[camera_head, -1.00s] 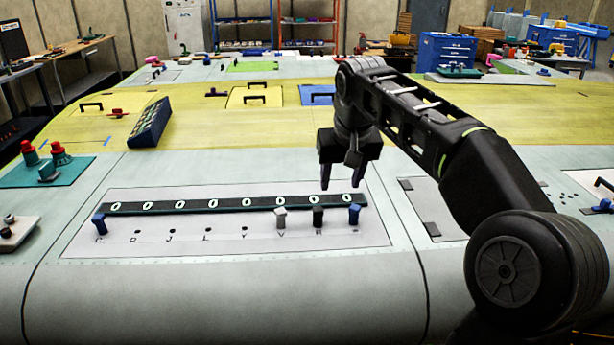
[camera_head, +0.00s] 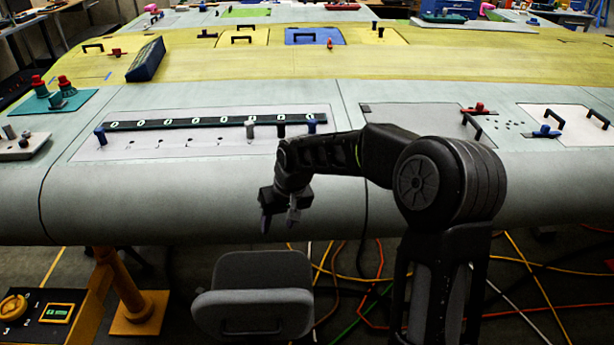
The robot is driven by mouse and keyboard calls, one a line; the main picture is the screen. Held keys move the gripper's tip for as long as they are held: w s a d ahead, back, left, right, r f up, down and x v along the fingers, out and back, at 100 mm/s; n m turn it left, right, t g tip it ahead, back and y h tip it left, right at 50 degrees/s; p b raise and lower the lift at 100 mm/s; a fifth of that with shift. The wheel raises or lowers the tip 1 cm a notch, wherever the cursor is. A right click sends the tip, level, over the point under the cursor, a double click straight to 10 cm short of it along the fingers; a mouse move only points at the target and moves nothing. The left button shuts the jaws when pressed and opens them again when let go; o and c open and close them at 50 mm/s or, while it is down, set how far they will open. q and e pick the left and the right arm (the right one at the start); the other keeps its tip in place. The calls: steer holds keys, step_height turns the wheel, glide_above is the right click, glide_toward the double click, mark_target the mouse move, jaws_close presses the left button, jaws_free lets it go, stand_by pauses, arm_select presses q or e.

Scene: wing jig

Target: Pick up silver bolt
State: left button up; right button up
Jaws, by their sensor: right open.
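The silver bolt (camera_head: 250,128) stands upright near the right part of the pale panel (camera_head: 180,150), just in front of the black strip with white marks (camera_head: 180,122). A black bolt (camera_head: 280,129) stands to its right, and a blue bolt (camera_head: 312,124) is further right. My right gripper (camera_head: 279,222) is open and empty, fingers pointing down. In the picture it is below the silver bolt, against the wing's rounded front edge. My left gripper is out of view.
The wing's front edge (camera_head: 150,215) runs across the view. A grey seat-like object (camera_head: 255,300) is below my right gripper. Cables lie on the floor. A yellow stand (camera_head: 135,310) is at lower left. Red-topped parts (camera_head: 64,83) sit at the left.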

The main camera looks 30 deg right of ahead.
steer(key=s+a+f+y, duration=0.1)
steer(key=s+a+f, duration=0.25)
steer(key=f, duration=0.35)
steer(key=s+a+f+g+y, duration=0.1)
steer(key=s+a+f, duration=0.2)
steer(key=a+f, duration=0.3)
steer(key=s+a+f, duration=0.4)
steer(key=f, duration=0.4)
steer(key=s+a+f+g, duration=0.1)
steer(key=s+a+f, duration=0.3)
steer(key=s, duration=0.5)
steer(key=s+a+f+y+b, duration=0.1)
steer(key=s+a+f, duration=0.3)
steer(key=s, duration=0.6)
steer(key=shift+s+f+g, duration=0.2)
steer(key=shift+f+g, duration=0.2)
steer(key=shift+f, duration=0.45)
steer(key=shift+a, duration=0.1)
steer(key=shift+c, duration=0.2)
